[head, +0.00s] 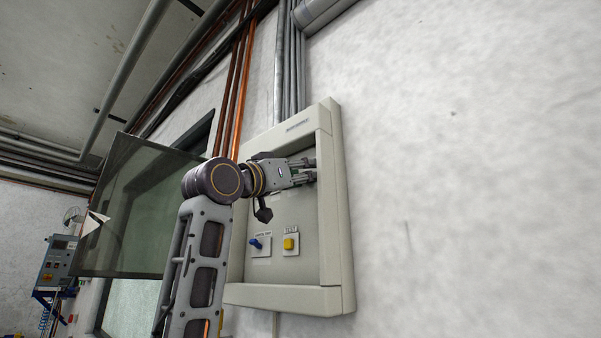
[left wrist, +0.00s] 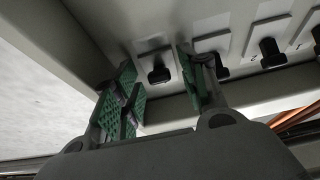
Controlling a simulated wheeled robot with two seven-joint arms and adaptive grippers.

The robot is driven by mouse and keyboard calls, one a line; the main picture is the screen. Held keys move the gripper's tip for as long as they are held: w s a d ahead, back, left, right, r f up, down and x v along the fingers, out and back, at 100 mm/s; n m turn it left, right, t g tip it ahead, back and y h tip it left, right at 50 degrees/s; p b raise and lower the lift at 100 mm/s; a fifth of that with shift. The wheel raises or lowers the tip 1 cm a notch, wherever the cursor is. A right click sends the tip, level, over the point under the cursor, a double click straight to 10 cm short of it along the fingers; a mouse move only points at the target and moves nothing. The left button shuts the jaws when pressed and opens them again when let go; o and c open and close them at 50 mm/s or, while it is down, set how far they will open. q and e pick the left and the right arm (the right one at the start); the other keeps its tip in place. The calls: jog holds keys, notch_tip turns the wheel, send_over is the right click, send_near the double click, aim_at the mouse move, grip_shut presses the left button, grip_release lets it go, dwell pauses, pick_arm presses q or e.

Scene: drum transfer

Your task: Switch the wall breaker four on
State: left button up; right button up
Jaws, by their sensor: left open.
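The wall breaker box (head: 338,200) hangs on the white wall with its glass door (head: 150,200) swung open to the left. My left gripper (head: 306,172) is at the upper right inside the box, and its arm hides the breaker row from the head view. In the left wrist view my left gripper (left wrist: 157,82) is open, with its green pads on either side of an end black breaker switch (left wrist: 160,72). Contact with the switch is not clear. My right gripper is not in view.
More black breaker switches, such as the far one (left wrist: 270,52), continue along the row to the right in the wrist view. Below the arm are a blue rotary knob (head: 256,244) and a yellow button (head: 290,244). The box's raised frame is close beside the gripper.

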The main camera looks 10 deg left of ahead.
pick_arm(q)
jog(key=shift+c, duration=0.4)
grip_shut()
jog(key=shift+r+g+y, duration=0.1)
jog(key=shift+g+y, duration=0.2)
jog(key=shift+g, duration=0.1)
jog(key=g+y, duration=0.1)
jog(key=r+g, duration=0.1)
jog(key=shift+s+a+g+y, duration=0.1)
jog(key=shift+s+g+y, duration=0.05)
jog(key=shift+g+y, duration=0.2)
jog(key=shift+r+g+y, duration=0.5)
jog(key=shift+g+y, duration=0.45)
jog(key=shift+g, duration=0.2)
dwell(0.3)
